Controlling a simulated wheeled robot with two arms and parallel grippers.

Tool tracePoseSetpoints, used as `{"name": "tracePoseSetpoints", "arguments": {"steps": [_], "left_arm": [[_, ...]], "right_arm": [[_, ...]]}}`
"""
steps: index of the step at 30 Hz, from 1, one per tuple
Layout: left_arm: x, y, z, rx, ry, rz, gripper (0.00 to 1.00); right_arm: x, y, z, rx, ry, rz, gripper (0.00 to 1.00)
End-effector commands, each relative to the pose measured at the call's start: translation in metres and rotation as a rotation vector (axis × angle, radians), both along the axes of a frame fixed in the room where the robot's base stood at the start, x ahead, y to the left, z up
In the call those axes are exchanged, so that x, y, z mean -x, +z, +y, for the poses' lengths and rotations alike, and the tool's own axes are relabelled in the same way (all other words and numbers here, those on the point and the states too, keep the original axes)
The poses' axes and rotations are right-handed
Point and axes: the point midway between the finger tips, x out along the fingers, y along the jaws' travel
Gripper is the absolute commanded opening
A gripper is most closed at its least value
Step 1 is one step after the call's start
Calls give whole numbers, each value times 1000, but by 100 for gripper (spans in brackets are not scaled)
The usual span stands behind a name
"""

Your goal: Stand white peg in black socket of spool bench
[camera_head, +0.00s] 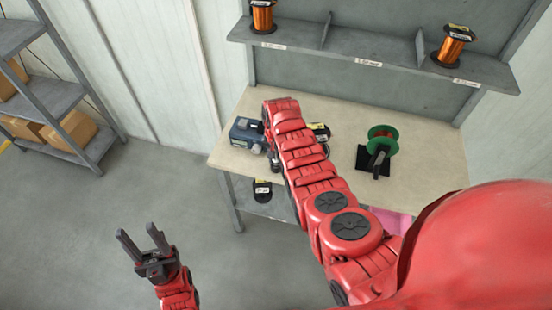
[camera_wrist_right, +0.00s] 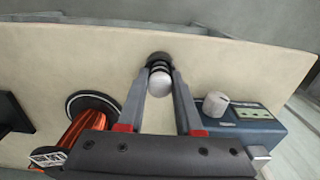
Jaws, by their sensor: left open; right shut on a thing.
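In the right wrist view, my right gripper (camera_wrist_right: 160,72) is shut on the white peg (camera_wrist_right: 160,84), whose pale round end faces the camera between the fingers. The black socket (camera_wrist_right: 158,57) shows just beyond the fingertips, in line with the peg. I cannot tell whether the peg is inside it or only above it. In the head view my right arm crosses the spool bench (camera_head: 430,165) and largely hides the right gripper, peg and socket. My left gripper (camera_head: 140,235) is open and empty, over the floor left of the bench.
A blue device (camera_head: 247,134) with a grey knob (camera_wrist_right: 215,103) stands beside my right gripper. A copper wire spool (camera_wrist_right: 88,122) is on its other side. A green spool (camera_head: 382,138) on a black stand is further right. Copper spools (camera_head: 263,16) sit on the shelf above.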

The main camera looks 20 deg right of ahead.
Motion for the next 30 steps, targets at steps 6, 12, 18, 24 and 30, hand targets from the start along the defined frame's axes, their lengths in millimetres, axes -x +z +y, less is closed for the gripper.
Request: {"name": "tracePoseSetpoints", "arguments": {"steps": [6, 12, 18, 24, 30], "left_arm": [[0, 0, 0, 0, 0, 0, 50], [0, 0, 0, 0, 0, 0, 50], [0, 0, 0, 0, 0, 0, 50], [0, 0, 0, 0, 0, 0, 50], [0, -3, 0, 0, 0, 0, 50]], "right_arm": [[0, 0, 0, 0, 0, 0, 0], [0, 0, 0, 0, 0, 0, 56], [0, 0, 0, 0, 0, 0, 69], [0, 0, 0, -1, 0, 1, 69], [-2, 11, 0, 1, 0, -4, 69]]}}
